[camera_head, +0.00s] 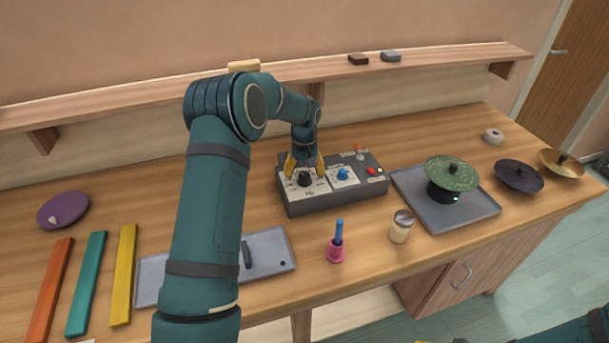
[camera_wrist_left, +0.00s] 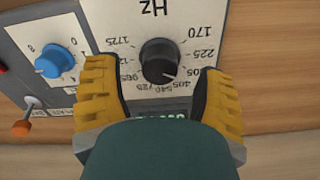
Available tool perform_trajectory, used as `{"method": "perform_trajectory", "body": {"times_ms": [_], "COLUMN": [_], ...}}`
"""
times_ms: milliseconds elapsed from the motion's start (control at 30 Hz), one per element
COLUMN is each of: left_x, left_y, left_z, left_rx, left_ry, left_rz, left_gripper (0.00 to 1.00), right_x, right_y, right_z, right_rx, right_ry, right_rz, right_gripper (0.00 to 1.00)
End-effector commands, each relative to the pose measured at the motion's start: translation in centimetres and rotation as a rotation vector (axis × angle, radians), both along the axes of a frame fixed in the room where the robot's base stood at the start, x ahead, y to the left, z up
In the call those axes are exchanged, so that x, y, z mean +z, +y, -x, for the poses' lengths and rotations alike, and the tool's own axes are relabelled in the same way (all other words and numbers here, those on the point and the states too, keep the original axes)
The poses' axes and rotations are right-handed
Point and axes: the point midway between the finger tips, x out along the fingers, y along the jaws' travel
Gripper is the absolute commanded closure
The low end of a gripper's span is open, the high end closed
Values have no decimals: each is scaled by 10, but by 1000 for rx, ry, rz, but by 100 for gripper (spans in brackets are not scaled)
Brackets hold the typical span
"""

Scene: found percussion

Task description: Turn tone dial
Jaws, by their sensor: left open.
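The tone dial (camera_head: 304,179) is a black round knob on a white plate marked Hz, on the left part of a grey control box (camera_head: 337,202). In the left wrist view the dial (camera_wrist_left: 159,62) has a ring of numbers around it, and its white pointer line points to the lower right. My left gripper (camera_head: 305,170) is open over the dial. Its yellow fingers (camera_wrist_left: 160,85) stand on either side of the dial, with gaps between. A blue knob (camera_head: 342,174) sits right of the dial. My right gripper is at most a yellow bit at the bottom edge.
A toggle lever (camera_head: 359,152) and a red button (camera_head: 372,170) are on the box's right part. A grey tray (camera_head: 470,212) with a green cymbal (camera_head: 452,174) stands to the right. Coloured bars lie at left.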

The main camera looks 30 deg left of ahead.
Motion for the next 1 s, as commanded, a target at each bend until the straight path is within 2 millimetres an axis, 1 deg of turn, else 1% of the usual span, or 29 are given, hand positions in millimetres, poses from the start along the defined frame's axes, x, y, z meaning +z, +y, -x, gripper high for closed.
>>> {"method": "perform_trajectory", "body": {"times_ms": [33,300,400,500,700,1000], "left_x": [11,66,82,93,103,103], "left_y": [0,0,0,0,0,0], "left_z": [-1,-1,-1,0,0,0], "left_rx": [0,0,0,0,0,0], "left_ry": [-5,-4,-4,-2,0,0], "left_rz": [-1,-1,0,0,0,0], "left_gripper": [31,31,31,31,31,31], "right_x": [0,0,0,0,0,0], "right_y": [0,0,0,0,0,0], "right_z": [0,0,0,0,0,0], "right_rx": [0,0,0,0,0,0], "right_ry": [0,0,0,0,0,0], "right_rz": [0,0,0,0,0,0], "right_gripper": [53,53,53,53,53,53]}}
